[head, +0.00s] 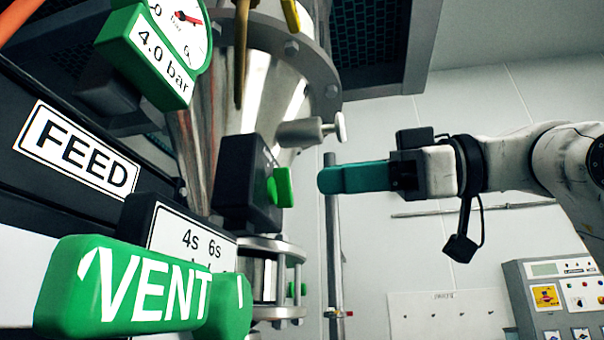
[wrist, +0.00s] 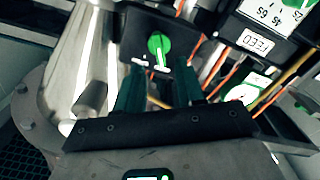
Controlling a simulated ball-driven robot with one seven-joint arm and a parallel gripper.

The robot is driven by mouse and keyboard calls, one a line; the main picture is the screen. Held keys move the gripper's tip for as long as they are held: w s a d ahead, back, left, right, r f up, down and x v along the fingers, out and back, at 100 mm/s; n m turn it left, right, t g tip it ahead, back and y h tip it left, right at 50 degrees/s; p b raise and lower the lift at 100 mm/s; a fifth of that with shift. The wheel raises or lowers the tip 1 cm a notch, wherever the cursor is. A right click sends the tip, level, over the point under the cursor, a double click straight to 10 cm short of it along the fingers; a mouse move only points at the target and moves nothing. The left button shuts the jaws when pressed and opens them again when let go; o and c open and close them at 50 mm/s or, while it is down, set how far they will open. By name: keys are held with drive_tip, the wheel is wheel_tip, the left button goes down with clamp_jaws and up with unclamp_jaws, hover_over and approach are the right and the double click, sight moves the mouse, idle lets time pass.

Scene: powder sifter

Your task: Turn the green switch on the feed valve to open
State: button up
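A green switch (head: 280,188) sits on the face of a black box (head: 240,180) on the metal sifter body. In the wrist view the green switch (wrist: 158,46) shows face-on, with small white marks below it that are too blurred to read. My gripper (head: 322,180) has teal fingers and points left at the switch, with a short gap in between. In the wrist view my gripper (wrist: 160,75) has its two fingers apart, with nothing between them, and the switch lies just beyond the tips. The head view shows the fingers edge-on, overlapping.
A pressure gauge (head: 180,30) is above. A metal plunger fitting (head: 310,131) juts out just above the switch. A control panel (head: 560,300) stands at the lower right.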

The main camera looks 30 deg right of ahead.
sight(291, 182)
drive_tip(key=shift+p+x, duration=0.3)
drive_tip(key=shift+x, duration=2.05)
clamp_jaws()
